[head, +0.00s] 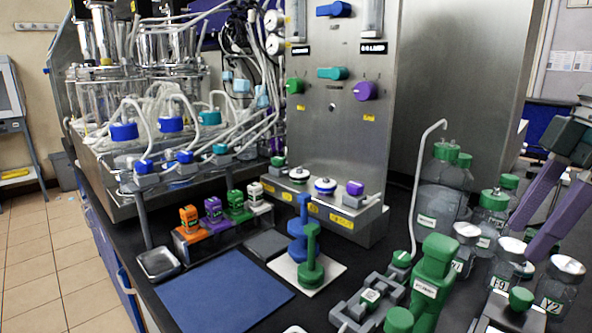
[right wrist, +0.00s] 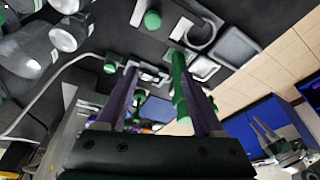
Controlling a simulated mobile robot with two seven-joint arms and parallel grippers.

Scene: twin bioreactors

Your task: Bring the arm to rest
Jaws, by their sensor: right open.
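My right gripper (head: 525,240) comes in from the right edge of the head view, above the capped bottles. Its two purple fingers are apart with nothing held between them. In the right wrist view the same open fingers (right wrist: 158,68) reach over the bench, and a green object (right wrist: 181,88) shows beside one finger; I cannot tell that they touch. A small pair of purple fingers at the lower right of the wrist view (right wrist: 264,131) seems to be my left gripper; its opening is too small to judge. It is not in the head view.
The floor (head: 40,255) at left is clear.

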